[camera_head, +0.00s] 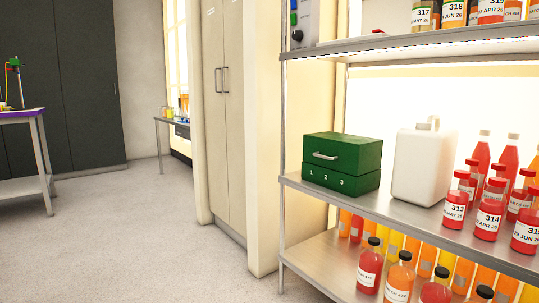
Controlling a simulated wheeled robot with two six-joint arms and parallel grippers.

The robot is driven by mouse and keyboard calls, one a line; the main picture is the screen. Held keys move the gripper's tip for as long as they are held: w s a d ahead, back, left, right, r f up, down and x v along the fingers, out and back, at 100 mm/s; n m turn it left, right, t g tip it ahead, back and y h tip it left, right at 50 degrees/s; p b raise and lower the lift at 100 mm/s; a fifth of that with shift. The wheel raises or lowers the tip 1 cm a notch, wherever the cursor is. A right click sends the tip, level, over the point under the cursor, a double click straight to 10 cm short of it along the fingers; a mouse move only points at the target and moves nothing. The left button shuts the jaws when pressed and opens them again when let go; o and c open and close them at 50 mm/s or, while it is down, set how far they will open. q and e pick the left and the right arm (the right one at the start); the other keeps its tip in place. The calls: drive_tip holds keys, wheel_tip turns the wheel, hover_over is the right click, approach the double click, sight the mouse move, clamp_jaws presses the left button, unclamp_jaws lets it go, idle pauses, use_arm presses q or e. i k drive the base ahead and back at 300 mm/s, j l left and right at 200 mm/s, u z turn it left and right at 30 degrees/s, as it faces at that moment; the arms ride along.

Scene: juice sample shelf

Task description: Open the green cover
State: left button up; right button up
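The green cover (345,150) is the upper part of a green box on the middle shelf. It has a metal handle (325,156) on its front and sits closed on the green base (340,179), which is marked 1, 2, 3. The inside of the box is hidden. Neither of my grippers shows in the head view.
A white jug (418,165) stands just right of the box. Several red bottles (488,218) fill the right of the metal shelf (400,214). More bottles stand above and below. Open floor (140,235) lies to the left of the shelf.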

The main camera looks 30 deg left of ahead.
sight(338, 152)
drive_tip(key=u, duration=0.75)
